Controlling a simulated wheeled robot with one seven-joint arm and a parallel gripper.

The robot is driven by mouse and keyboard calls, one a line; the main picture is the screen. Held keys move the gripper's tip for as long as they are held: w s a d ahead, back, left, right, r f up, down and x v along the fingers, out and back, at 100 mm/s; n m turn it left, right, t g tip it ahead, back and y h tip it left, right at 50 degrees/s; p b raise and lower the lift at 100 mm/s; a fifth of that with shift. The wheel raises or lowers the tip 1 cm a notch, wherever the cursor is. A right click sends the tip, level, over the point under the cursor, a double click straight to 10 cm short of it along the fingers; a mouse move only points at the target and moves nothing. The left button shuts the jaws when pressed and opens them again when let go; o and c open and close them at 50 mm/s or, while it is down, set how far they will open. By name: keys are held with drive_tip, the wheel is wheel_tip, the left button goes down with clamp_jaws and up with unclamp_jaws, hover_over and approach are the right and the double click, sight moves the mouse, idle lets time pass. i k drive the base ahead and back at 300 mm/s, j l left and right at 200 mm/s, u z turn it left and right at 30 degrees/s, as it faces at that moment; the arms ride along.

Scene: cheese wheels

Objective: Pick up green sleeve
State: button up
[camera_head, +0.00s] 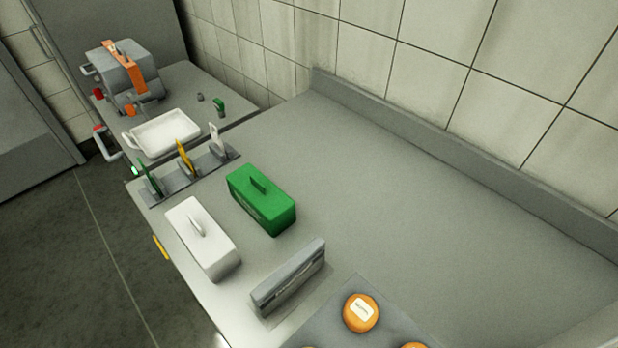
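A green box-shaped piece with a raised grip on top, which looks like the green sleeve (262,200), lies on the grey counter (390,200). It is right of and slightly behind a similar white piece (203,240), with a narrow gap between them. A thin green upright piece (149,177) also stands at the left end of a rack (172,184), beside a yellow one (185,157) and a white one (216,139). My gripper is not in view.
A grey slotted block (289,278) stands in front of the green piece. Orange cheese wheels (361,313) sit on a dark tray (325,318) at the front. A white tray (163,132) and a grey machine (128,75) are at back left. The counter to the right is clear.

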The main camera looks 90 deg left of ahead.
sight(273, 210)
drive_tip(key=u, duration=2.15)
drive_tip(key=j+z, duration=0.35)
drive_tip(key=j, duration=0.65)
